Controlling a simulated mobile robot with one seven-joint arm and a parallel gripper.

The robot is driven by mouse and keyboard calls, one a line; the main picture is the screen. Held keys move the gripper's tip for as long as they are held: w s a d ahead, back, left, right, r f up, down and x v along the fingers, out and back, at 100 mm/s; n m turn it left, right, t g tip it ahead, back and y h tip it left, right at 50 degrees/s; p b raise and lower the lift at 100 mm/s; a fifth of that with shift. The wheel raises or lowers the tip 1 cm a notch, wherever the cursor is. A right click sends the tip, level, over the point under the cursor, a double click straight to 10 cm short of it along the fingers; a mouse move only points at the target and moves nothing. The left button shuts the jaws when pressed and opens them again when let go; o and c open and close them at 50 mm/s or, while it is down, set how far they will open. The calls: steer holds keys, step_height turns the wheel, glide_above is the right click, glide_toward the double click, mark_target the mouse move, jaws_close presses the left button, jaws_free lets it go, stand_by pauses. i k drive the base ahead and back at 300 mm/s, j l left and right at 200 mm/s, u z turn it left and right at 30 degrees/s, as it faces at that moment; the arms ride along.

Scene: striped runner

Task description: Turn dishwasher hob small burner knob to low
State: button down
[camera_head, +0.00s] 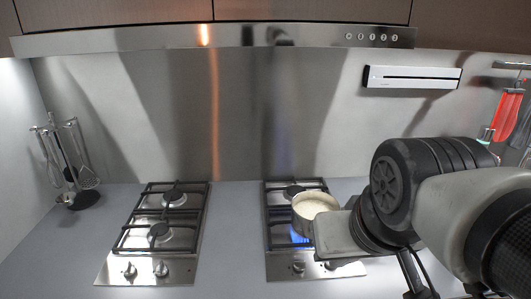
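Two steel hobs are set in the grey counter. The right hob (283,272) has two knobs on its front strip: a left knob (298,267) and a right knob (330,265), the latter partly behind my arm. A blue flame (299,236) burns under a pot (313,205) with pale contents on this hob. The left hob (115,268) has a left knob (130,270) and a right knob (161,268), and I see no flame on it. My wrist covers the right hob's right side. My gripper's fingertips cannot be made out, so open or shut does not show.
A utensil rack (62,165) stands at the left. Red-handled tools (506,115) hang at the far right. A white wall-mounted holder (412,77) is on the backsplash, under a range hood (210,37). The counter between the hobs (232,235) is clear.

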mark_target(299, 264)
steer(key=k+j+z, duration=0.25)
steer(key=j, duration=0.3)
steer(key=k+j+z, duration=0.25)
steer(key=j, duration=0.25)
steer(key=k+j+z, duration=0.25)
steer(key=j, duration=0.25)
steer(key=k+j+z, duration=0.25)
steer(key=j, duration=0.15)
